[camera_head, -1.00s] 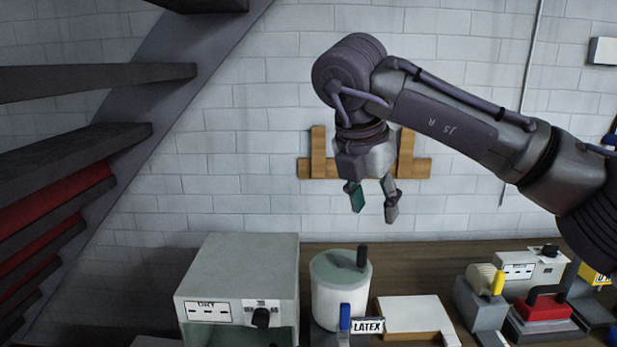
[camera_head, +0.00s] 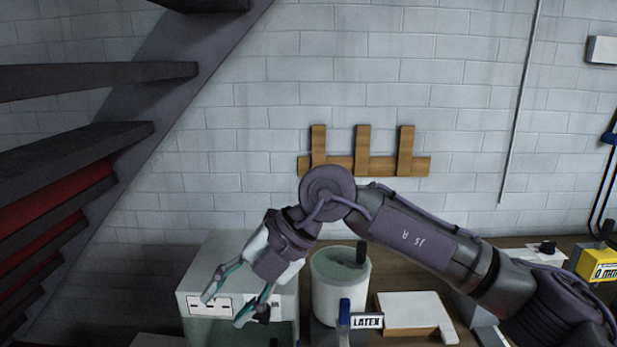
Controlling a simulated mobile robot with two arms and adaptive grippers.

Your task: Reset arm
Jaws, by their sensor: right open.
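My right gripper (camera_head: 228,308) is open and empty. Its two fingers spread apart and point down to the left, in front of the grey-green box (camera_head: 207,258) labelled DRY. I cannot tell how far it is from the box front. My right arm comes in from the lower right, and its wrist passes in front of the wall just left of the white latex pot. My left gripper is not in view.
The white pot (camera_head: 328,298) with a green lid stands beside the LATEX label (camera_head: 367,321). A white flat block (camera_head: 408,311) lies right of it. A yellow box (camera_head: 600,264) sits at far right. A wooden rack (camera_head: 340,165) hangs on the wall. Dark stairs (camera_head: 75,150) rise at left.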

